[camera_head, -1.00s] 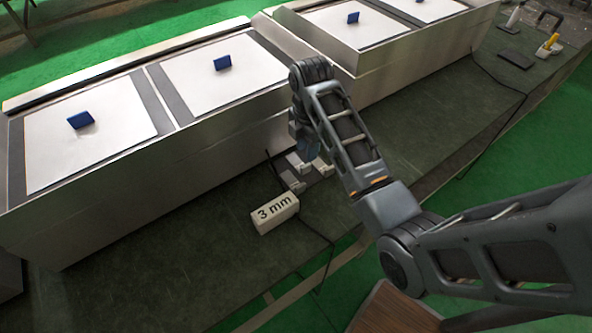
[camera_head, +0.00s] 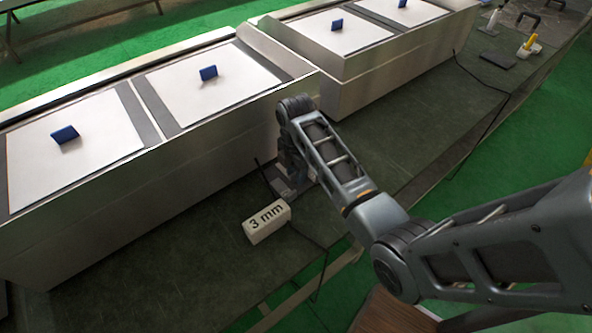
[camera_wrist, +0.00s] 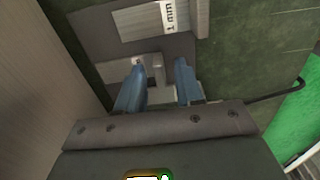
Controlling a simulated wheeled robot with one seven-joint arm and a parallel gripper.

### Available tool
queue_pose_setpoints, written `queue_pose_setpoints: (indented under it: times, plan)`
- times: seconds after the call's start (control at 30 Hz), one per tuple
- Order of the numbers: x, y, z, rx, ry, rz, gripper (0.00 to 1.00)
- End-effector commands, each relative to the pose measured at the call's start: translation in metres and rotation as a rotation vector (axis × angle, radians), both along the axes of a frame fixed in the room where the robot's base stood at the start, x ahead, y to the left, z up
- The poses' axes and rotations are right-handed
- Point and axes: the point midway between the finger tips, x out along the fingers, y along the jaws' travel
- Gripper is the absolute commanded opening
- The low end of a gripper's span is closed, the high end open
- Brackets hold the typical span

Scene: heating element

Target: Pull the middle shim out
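A white block labelled "1 mm" (camera_wrist: 150,20) lies at the top of the wrist view in a grey holder (camera_wrist: 183,45). Below it, a pale, unlabelled shim end (camera_wrist: 156,70) shows by my fingertips; I cannot tell for sure that it is the middle shim. My gripper (camera_wrist: 162,68) has two blue fingers with a clear gap between them, pointing at this shim end. Contact cannot be made out. In the head view, a white block labelled "3 mm" (camera_head: 267,223) lies on the bench; my arm hides most of the shims beyond it.
A long metal housing (camera_head: 150,185) with white panels and blue handles stands close behind the shims. The dark green bench top (camera_head: 400,150) is mostly clear to the right. A thin black cable (camera_head: 312,238) runs from near the "3 mm" block to the bench edge.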

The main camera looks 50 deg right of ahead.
Motion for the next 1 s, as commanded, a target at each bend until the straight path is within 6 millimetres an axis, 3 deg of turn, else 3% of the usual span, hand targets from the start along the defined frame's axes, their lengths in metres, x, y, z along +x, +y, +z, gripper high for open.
queue_pose_setpoints:
  times: [0.4,1.0]
  plan:
    - [-0.0002,0.0002,0.0001,0.0,0.0,0.0,0.0]
    - [-0.0001,0.0001,0.0003,0.0,0.0,0.0,0.0]
